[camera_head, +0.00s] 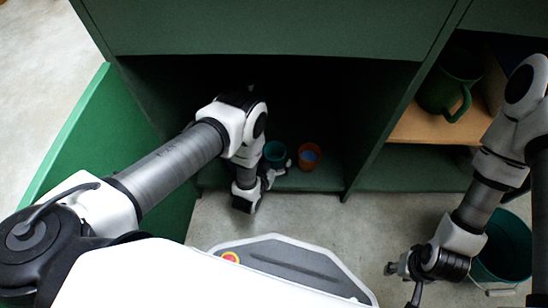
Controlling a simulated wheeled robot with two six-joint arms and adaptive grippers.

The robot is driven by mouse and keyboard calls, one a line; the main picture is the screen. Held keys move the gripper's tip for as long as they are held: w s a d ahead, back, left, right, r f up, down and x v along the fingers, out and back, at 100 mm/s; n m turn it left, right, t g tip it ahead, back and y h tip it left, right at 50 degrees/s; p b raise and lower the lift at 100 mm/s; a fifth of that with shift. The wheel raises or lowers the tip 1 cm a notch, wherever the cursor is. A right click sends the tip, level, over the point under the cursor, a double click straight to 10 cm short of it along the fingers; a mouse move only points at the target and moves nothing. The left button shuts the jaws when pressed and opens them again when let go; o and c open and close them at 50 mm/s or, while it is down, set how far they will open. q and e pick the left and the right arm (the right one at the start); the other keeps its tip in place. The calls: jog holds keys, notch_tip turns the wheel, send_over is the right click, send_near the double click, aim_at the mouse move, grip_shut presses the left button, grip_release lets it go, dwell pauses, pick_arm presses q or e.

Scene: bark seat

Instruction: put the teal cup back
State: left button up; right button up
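A small teal cup (274,153) stands inside the dark lower compartment of the green cabinet, near its front edge. My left gripper (270,177) is at the front of that compartment, right by the near side of the cup. Its fingers are small and partly hidden by my wrist, so I cannot tell whether they touch the cup or are closed. My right gripper (401,284) hangs low over the floor at the lower right, well away from the cup. Its fingers look spread, with nothing between them.
An orange cup (310,154) with a blue inside stands just right of the teal cup. A green mug (450,92) is on a wooden shelf (420,125) at the right. A teal bucket (508,240) stands beside my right gripper. A green door (85,150) is open at left.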

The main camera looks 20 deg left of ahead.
pick_arm(q)
jog(key=shift+r, duration=0.25)
jog(key=p+v, duration=0.4)
jog(key=v, duration=0.3)
jog(key=shift+s, duration=0.25)
